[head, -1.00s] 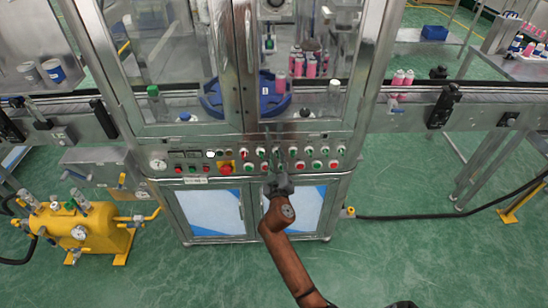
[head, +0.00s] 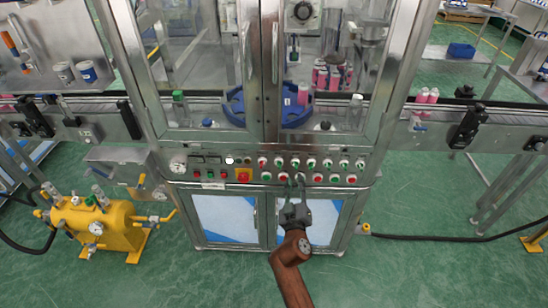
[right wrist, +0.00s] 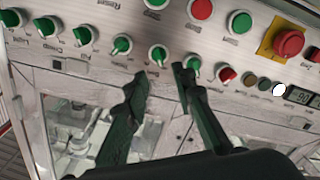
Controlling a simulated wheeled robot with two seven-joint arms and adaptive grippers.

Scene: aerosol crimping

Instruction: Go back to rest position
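The control panel (head: 212,173) of the machine carries rows of green and red buttons and knobs, plus a red emergency stop (head: 243,175) on a yellow plate. My right gripper (head: 296,181) is in front of the panel's lower edge, its arm coming up from the bottom. In the right wrist view its two dark fingers (right wrist: 158,75) stand apart with nothing between them. The fingertips show just below a row of green knobs (right wrist: 158,54); I cannot tell whether they touch the panel. The emergency stop also shows there (right wrist: 289,42). My left gripper is not in view.
Behind the glass doors a blue round carrier (head: 236,107) and pink cans (head: 334,78) show. A conveyor (head: 505,117) runs out on both sides. A yellow tank unit (head: 95,228) stands at the left. A black hose (head: 440,238) crosses the green floor at the right.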

